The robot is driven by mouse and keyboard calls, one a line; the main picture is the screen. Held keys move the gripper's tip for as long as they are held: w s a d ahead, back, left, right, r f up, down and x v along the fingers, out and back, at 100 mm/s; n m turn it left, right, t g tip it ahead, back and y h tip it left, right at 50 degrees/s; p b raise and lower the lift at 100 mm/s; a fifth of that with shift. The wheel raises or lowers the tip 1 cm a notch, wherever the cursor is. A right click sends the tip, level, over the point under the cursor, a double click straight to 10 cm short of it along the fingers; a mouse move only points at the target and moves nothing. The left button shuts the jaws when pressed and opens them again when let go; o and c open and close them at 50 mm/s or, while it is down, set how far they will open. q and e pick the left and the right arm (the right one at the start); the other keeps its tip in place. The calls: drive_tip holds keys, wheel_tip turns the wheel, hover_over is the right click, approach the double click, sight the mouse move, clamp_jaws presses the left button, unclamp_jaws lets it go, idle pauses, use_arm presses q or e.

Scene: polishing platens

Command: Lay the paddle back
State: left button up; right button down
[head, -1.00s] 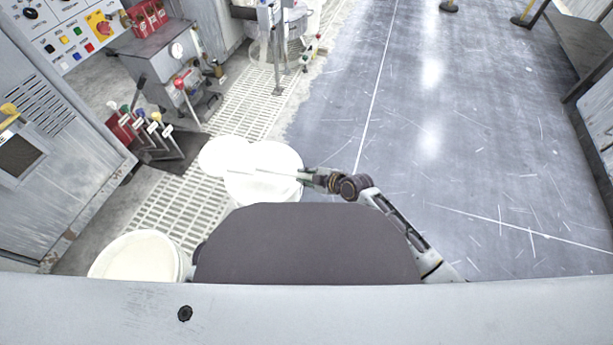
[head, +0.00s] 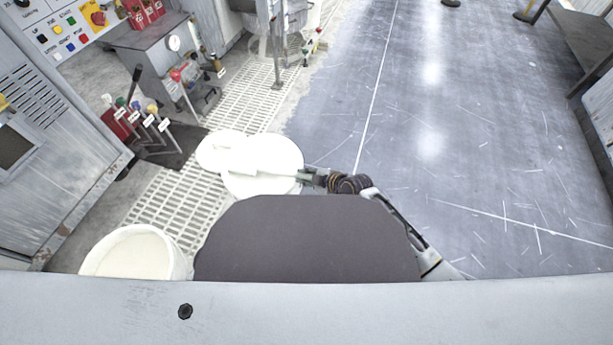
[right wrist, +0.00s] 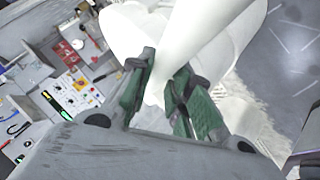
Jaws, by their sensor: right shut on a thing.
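The white paddle (head: 268,173) reaches leftward from my right gripper (head: 303,177) in the head view. It lies across the picture over a round white bucket top (head: 283,155) and points toward a smaller white round shape (head: 207,150). White on white makes its outline faint, and I cannot tell whether it touches either one. In the right wrist view, the green fingers of the right gripper (right wrist: 166,98) are closed around the pale paddle handle (right wrist: 185,45), which runs up and away. My left gripper is not in view.
Another white bucket (head: 135,255) with pale contents stands at lower left. A grated walkway (head: 178,195) runs beneath the buckets. A lever stand (head: 160,140) and grey cabinets are at left. The blue-grey floor (head: 470,130) at right is largely clear.

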drive_tip(key=c, duration=1.2)
unclamp_jaws()
drive_tip(key=shift+c, duration=0.2)
drive_tip(key=v, duration=1.2)
